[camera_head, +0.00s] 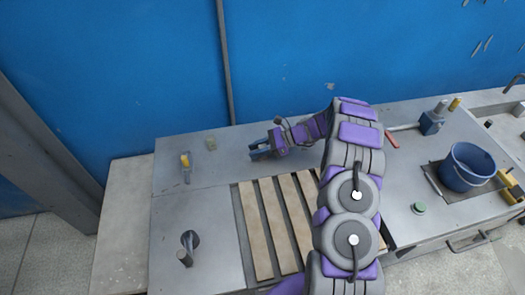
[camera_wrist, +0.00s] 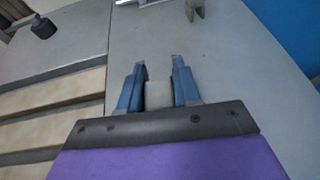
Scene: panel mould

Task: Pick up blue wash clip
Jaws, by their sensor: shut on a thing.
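My gripper (camera_wrist: 154,82) has blue fingers and is shut on a small pale block (camera_wrist: 158,95), which sits between them near the palm. Whether this block is part of the blue wash clip cannot be told, since no separate blue clip shows clearly. In the head view my gripper (camera_head: 258,150) is low over the metal bench near the blue wall and points left. The held block is too small to make out there.
Wooden slats (camera_head: 267,215) lie in the bench (camera_head: 190,215). A small beige piece (camera_head: 211,143), a yellow-ended tool (camera_head: 186,166) and a dark knob (camera_head: 189,240) are at the left. A blue bucket (camera_head: 467,168) stands at the right. Bench left of my gripper is mostly bare.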

